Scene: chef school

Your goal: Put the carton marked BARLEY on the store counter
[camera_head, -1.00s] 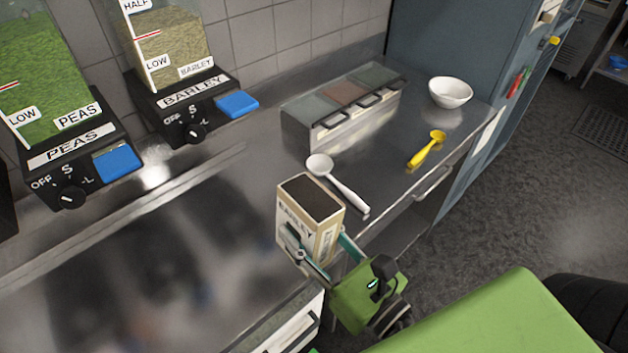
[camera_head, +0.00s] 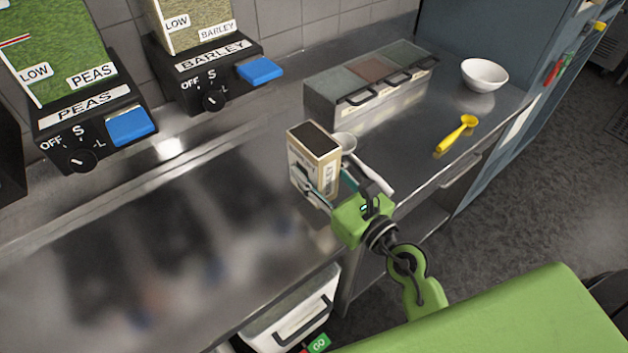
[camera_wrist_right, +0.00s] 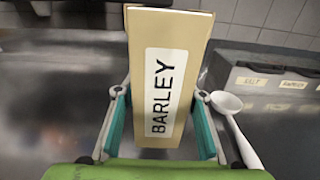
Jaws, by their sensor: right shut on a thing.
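The BARLEY carton (camera_head: 314,150) is a tan box with a dark open-looking top and a white label; in the right wrist view the label on the carton (camera_wrist_right: 168,85) reads BARLEY. My right gripper (camera_head: 322,193) is shut on it, with a finger on each side, and holds it upright over the steel counter (camera_head: 190,220). I cannot tell whether the carton's base touches the counter. In the right wrist view the gripper's teal fingers (camera_wrist_right: 160,120) flank the carton. My left gripper is not in view.
A white scoop (camera_head: 372,176) lies just behind and right of the carton. A lidded bin row (camera_head: 350,105), a yellow scoop (camera_head: 458,134) and a white bowl (camera_head: 484,75) stand further right. PEAS (camera_head: 90,125) and BARLEY (camera_head: 208,75) dispensers stand at the back left. Counter left of the carton is clear.

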